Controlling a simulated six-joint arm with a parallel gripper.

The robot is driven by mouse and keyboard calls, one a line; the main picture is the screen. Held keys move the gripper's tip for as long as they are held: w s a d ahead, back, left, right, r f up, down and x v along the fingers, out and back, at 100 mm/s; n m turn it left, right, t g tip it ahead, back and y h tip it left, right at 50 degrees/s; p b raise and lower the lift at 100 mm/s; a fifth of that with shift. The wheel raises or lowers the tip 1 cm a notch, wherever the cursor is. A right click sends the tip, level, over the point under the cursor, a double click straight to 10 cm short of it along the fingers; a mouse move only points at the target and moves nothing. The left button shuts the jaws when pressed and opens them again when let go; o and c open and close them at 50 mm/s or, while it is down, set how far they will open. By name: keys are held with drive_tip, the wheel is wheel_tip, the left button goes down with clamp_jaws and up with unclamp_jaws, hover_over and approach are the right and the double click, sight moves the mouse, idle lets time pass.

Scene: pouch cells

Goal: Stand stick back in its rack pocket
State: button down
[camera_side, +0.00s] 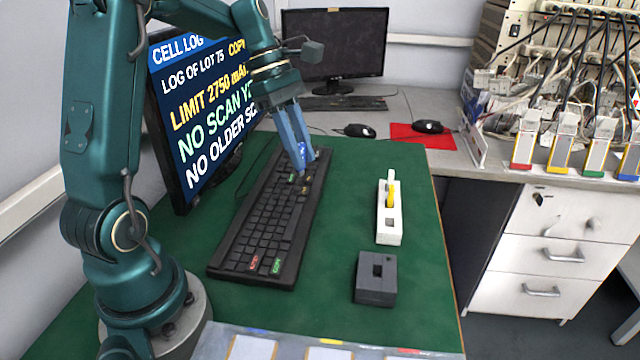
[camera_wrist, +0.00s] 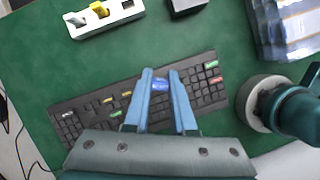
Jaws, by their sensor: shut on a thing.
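My gripper (camera_side: 306,164) is low over the far end of the black keyboard (camera_side: 265,222), its blue fingers pointing down. It is shut on a small blue stick (camera_side: 301,151), which also shows between the fingers in the wrist view (camera_wrist: 160,85). The fingers partly hide the stick, and I cannot tell whether it touches the keys. A white holder (camera_side: 389,230) with a yellow piece and an upright white piece stands to the right. A dark grey block (camera_side: 375,290) with an opening in its top stands nearer.
A large monitor (camera_side: 200,110) with a cell log stands close behind the keyboard on the left. Pouches lie on a tray (camera_side: 240,330) at the near edge. Green mat (camera_side: 340,200) is clear between the keyboard and the holder. Colour-marked cell stands (camera_side: 560,160) are at far right.

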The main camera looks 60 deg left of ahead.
drive_tip(key=w+n+t+y, duration=0.1)
drive_tip(key=w+n+t, duration=0.1)
drive_tip(key=w+n, duration=0.4)
drive_tip(key=m, duration=0.1)
hover_over(397, 223)
drive_tip(key=s+a, duration=0.1)
drive_tip(key=shift+g, duration=0.3)
wheel_tip(397, 223, down, 7)
drive_tip(key=shift+r, duration=0.1)
drive_tip(key=shift+f, duration=2)
drive_tip(key=shift+f, duration=0.15)
drive_tip(key=c, duration=0.8)
unclamp_jaws()
drive_tip(key=shift+o, duration=0.2)
